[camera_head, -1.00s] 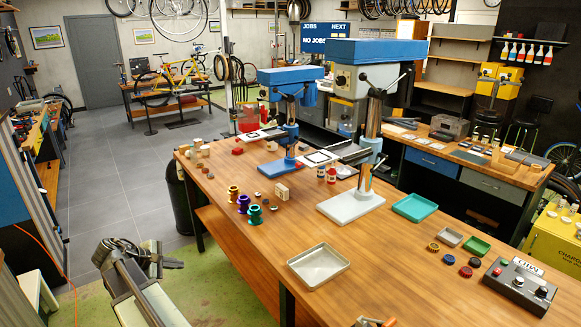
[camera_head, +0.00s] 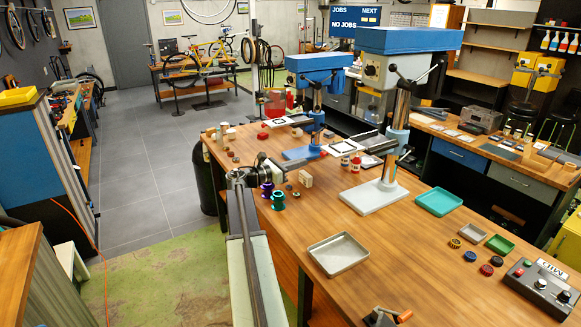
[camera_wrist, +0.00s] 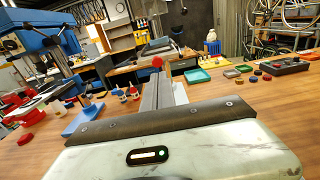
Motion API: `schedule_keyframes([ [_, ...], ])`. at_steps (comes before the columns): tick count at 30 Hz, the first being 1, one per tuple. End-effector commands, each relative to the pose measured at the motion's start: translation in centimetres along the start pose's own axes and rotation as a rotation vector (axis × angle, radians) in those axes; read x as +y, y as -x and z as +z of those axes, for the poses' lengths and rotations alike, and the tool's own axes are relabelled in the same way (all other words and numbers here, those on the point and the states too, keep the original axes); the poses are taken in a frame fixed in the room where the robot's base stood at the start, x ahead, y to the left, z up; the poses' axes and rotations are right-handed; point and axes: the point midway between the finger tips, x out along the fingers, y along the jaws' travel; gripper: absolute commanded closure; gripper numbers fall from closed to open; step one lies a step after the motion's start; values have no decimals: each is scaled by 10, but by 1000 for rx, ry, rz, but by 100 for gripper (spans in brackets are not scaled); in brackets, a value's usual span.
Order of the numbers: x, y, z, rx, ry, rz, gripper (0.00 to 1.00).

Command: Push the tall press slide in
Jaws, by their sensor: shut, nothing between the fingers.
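The tall press (camera_head: 410,41) has a blue head, a silver column and a pale base (camera_head: 374,196) on the wooden table. Its slide (camera_head: 345,147), a pale plate with a dark rim, sticks out to the left of the column at mid height. My gripper (camera_head: 272,166) is shut and empty, at the table's left edge by the spools, to the left of the slide and apart from it. In the wrist view my shut fingers (camera_wrist: 165,92) point forward over the table. I cannot clearly pick out the tall press's slide in that view.
The shorter blue press (camera_head: 317,62) stands behind and left. Purple and green spools (camera_head: 279,200) sit beside my gripper. Red-and-white bottles (camera_head: 356,163) stand below the slide. A metal tray (camera_head: 338,253) and a teal tray (camera_head: 440,201) lie nearer and right.

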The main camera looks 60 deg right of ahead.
Motion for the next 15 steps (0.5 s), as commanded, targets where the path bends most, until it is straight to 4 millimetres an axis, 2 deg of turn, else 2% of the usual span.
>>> schedule_keyframes([
  [1, 0, -13, 0, 0, 0, -4, 100],
  [6, 1, -46, 0, 1, -1, -2, 100],
  [10, 0, -62, 0, 1, -1, -2, 100],
  [15, 0, -70, 0, 1, -1, -1, 100],
])
